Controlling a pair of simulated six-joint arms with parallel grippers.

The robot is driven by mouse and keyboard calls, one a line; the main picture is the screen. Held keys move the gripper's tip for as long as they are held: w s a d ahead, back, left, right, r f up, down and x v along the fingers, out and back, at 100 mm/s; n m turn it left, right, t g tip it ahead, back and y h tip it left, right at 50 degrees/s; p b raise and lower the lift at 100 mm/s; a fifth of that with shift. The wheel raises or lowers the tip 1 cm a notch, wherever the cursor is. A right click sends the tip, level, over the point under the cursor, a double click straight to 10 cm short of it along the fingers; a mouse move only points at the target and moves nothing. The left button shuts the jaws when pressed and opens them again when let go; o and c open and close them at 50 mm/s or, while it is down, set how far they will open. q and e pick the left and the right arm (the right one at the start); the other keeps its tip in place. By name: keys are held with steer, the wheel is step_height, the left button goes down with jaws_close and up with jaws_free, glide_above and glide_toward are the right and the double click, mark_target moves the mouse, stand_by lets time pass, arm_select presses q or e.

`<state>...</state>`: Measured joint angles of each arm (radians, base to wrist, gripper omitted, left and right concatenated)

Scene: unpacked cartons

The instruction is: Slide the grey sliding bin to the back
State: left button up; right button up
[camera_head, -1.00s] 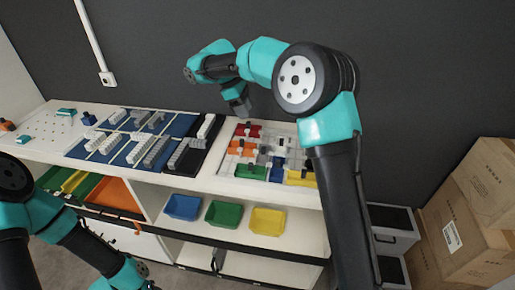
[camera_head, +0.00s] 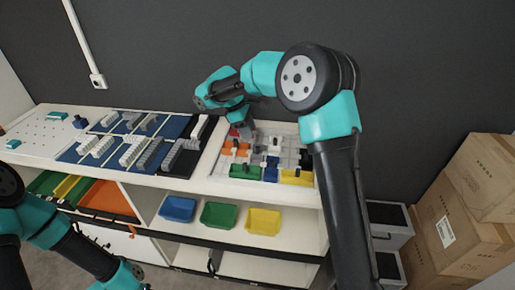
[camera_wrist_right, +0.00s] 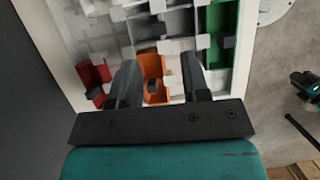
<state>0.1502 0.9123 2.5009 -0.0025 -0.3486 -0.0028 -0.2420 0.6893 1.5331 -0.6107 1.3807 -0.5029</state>
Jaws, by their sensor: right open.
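The sorting tray (camera_head: 224,172) with red, orange, green, blue, yellow, white and grey sliding bins lies on the right part of the counter. A grey bin (camera_wrist_right: 143,30) shows in the right wrist view just beyond my fingertips, among pale pieces. In the head view my gripper partly covers the tray, so I cannot clearly single the grey bin out there. My right gripper (camera_head: 248,133) points down at the back part of the tray. In the right wrist view its fingers (camera_wrist_right: 160,68) are apart, with an orange bin (camera_wrist_right: 155,65) showing between them.
Blue boards (camera_head: 130,140) with grey blocks lie left of the tray. Blue (camera_head: 178,209), green (camera_head: 219,215) and yellow (camera_head: 263,222) bins stand on the shelf below. Cardboard boxes (camera_head: 470,225) stand at the right. The dark wall (camera_head: 200,50) is close behind the counter.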

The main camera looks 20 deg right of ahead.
mark_target(257, 147)
steer(key=x, duration=0.9)
jaws_close()
stand_by(0.4)
